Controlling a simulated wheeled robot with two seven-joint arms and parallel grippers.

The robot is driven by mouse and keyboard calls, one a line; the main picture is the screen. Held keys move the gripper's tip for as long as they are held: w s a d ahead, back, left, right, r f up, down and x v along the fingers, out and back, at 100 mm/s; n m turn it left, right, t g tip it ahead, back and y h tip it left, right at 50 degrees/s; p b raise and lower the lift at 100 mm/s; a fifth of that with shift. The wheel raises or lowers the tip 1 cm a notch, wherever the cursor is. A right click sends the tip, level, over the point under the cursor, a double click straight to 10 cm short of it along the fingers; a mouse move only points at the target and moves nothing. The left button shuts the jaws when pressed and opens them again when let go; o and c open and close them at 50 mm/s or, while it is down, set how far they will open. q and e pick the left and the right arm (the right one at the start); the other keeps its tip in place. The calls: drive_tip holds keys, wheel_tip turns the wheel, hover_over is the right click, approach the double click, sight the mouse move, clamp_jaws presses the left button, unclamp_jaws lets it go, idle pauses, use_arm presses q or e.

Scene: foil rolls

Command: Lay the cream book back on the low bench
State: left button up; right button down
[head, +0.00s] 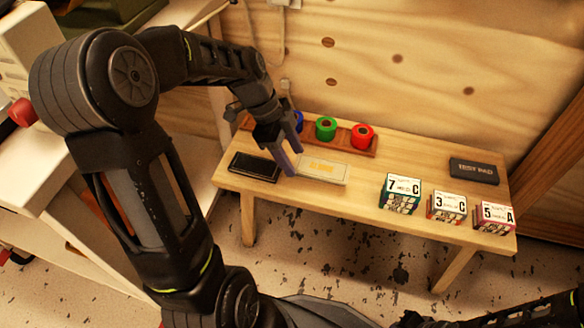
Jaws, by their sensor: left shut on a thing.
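The cream book (325,171) is a flat, pale block at the left-middle of the low bench (350,200), close to its top. I cannot tell whether it fully rests on the wood. My left gripper (288,163) reaches down from the upper left and is shut on the left end of the cream book. Its fingers hide part of that end. My right gripper does not show.
A black book (254,167) lies just left of the cream book. Behind stands a wooden rack (345,147) with green (326,129), red (362,136) and blue (298,121) rolls. Three labelled boxes (400,194) and a dark test pad (474,171) are at right.

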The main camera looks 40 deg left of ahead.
sight(297, 179)
use_arm(q)
drive_tip(key=shift+f+b, duration=0.9)
drive_tip(key=shift+f, duration=1.5)
drive_tip(key=shift+f, duration=0.1)
drive_tip(key=o, duration=1.6)
drive_tip(key=shift+c, duration=0.2)
drive_tip(key=p+v, duration=0.4)
drive_tip(key=v, duration=0.8)
